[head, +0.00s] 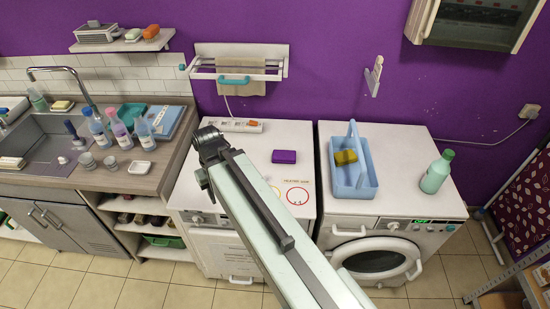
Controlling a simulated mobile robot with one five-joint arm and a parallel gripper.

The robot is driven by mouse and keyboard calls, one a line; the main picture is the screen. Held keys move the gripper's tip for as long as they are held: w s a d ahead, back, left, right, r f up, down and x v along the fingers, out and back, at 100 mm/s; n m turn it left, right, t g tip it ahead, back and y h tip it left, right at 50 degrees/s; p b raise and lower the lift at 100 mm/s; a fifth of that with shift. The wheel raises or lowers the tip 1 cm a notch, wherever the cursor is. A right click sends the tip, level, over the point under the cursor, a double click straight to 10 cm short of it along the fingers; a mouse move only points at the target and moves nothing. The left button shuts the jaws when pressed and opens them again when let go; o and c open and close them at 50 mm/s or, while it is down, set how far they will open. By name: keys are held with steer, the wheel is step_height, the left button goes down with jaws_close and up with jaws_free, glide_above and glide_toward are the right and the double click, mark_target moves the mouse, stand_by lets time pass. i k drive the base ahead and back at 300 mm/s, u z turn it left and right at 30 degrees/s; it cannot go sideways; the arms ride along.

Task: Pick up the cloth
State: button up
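A beige cloth (240,88) hangs over a bar of the white wall rack (205,74), above the white appliance in the middle; a teal curved piece crosses in front of it. A small purple block-like item (284,156) lies flat on that appliance's top; I cannot tell if it is a sponge or folded fabric. My arm reaches up from the bottom of the head view and ends in a dark joint over the appliance's left part, below and apart from the rack. I cannot make out gripper fingers there.
A power strip (233,125) lies at the back of the middle appliance. A blue caddy (368,178) with yellow sponges and a green bottle (437,172) stand on the washing machine (400,134) at right. Several bottles and cups crowd the counter (165,168) at left, beside the sink.

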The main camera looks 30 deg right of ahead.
mark_target(288, 157)
steer(key=u, duration=0.7)
steer(key=i, duration=0.55)
steer(key=u, duration=0.4)
